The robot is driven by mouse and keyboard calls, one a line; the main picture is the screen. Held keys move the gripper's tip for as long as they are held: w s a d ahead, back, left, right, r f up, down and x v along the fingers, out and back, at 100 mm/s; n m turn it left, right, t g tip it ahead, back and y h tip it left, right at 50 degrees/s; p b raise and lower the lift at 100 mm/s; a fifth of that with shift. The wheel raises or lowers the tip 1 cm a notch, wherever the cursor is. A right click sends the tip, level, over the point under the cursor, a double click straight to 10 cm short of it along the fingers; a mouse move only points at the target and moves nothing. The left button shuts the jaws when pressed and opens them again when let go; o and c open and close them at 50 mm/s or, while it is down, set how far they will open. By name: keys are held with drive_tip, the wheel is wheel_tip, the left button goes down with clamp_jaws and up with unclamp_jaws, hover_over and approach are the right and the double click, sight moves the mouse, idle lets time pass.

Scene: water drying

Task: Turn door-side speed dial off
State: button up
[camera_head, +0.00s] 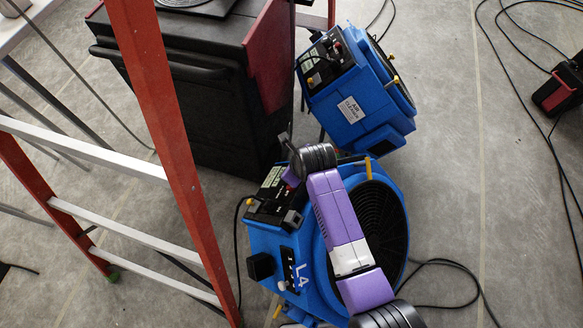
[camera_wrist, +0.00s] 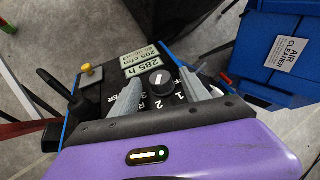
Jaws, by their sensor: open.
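A black speed dial (camera_wrist: 160,82) with a white pointer mark sits on a dark control panel, with numbers printed around its near side. The panel (camera_head: 268,182) belongs to the blue fan unit (camera_head: 262,250) marked L4. My gripper (camera_wrist: 163,78) is open, with its two grey fingers on either side of the dial. I cannot tell whether the fingers touch it. In the head view my gripper (camera_head: 287,150) is over the panel's upper end, and my wrist hides the dial. No frame shows a door.
A blue air cleaner (camera_head: 352,108) stands just behind the fan and also shows in the wrist view (camera_wrist: 285,62). A red ladder (camera_head: 160,110) with white rungs stands left, before a black cabinet (camera_head: 200,110). Cables lie on the floor at right.

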drive_tip(key=shift+w+f, duration=0.15)
drive_tip(key=shift+f, duration=0.25)
drive_tip(key=shift+c, duration=0.4)
clamp_jaws()
drive_tip(key=shift+r, duration=0.1)
